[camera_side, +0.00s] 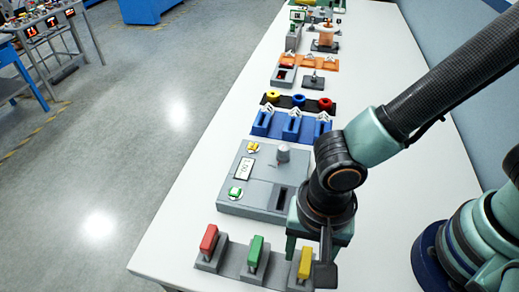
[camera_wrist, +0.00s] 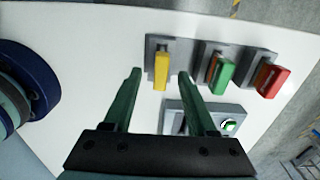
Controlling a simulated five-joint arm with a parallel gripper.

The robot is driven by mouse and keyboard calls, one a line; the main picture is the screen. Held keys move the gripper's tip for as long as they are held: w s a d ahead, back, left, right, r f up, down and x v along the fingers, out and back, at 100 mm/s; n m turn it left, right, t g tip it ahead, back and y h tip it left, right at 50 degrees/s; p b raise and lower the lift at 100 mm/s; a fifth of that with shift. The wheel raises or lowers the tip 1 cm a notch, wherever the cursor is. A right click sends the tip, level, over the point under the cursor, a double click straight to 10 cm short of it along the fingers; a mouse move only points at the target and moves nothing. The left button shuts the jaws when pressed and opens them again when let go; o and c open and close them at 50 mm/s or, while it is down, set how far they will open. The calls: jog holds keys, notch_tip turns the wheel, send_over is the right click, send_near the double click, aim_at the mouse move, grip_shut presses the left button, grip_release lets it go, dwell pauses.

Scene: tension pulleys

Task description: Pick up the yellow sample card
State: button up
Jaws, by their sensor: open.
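The yellow sample card (camera_wrist: 161,72) stands upright in a grey holder (camera_wrist: 180,45) at one end of a row of three. In the side view the yellow card (camera_side: 305,263) is at the right end, partly hidden by my gripper. My gripper (camera_wrist: 160,74) is open, its two green fingers on either side of the yellow card in the wrist view, with gaps between fingers and card. In the side view my gripper (camera_side: 312,250) is low over the holder. I cannot tell how far above the card the fingertips are.
A green card (camera_side: 255,252) and a red card (camera_side: 209,239) stand in neighbouring holders to the left. A grey device (camera_side: 233,195) with buttons, a display and a slot lies behind. Blue holders (camera_side: 292,126) stand farther back. The white table's left strip is clear.

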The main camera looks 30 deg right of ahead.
jog(key=shift+f, duration=1.35)
grip_shut()
jog(key=shift+r, duration=0.1)
notch_tip(320, 180, up, 20)
notch_tip(320, 180, up, 5)
send_over(306, 259)
dwell(0.8)
